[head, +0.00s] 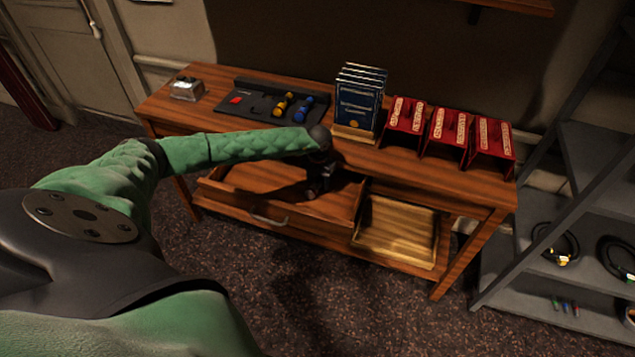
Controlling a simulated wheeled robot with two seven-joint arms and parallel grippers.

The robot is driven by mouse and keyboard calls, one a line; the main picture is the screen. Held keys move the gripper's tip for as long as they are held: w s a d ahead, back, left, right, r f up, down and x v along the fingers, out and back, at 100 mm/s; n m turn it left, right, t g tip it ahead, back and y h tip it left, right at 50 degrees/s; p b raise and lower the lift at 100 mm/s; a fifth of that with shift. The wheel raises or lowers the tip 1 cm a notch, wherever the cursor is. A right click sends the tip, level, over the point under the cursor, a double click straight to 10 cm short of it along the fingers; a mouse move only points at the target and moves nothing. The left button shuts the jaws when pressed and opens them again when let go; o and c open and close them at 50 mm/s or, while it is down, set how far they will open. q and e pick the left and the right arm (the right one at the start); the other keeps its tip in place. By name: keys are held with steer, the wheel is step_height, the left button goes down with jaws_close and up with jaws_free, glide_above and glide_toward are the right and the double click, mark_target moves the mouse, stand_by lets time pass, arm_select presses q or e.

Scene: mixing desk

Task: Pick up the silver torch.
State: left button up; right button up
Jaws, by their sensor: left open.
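My left arm reaches across the front of the wooden desk. Its dark left gripper (316,188) points down into the right part of the open drawer (250,184) and is open. I cannot make out a silver torch; the gripper, its shadow and the drawer's dark inside may hide it. A yellow torch-like item (283,105) and a blue one (303,109) lie in a black tray (258,88) on the desk top. My right gripper is not in view.
Blue books (358,95) stand in a wooden holder, with red stands (448,131) to their right. A small silver box (187,89) is at the desk's left end. A shallow wooden tray (397,231) sits below the desk top. Grey shelves (570,240) stand at right.

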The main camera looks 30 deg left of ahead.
arm_select(q)
steer(key=shift+f, duration=0.45)
steer(key=shift+c, duration=0.2)
steer(key=c, duration=1.1)
jaws_close()
steer(key=shift+r, duration=0.15)
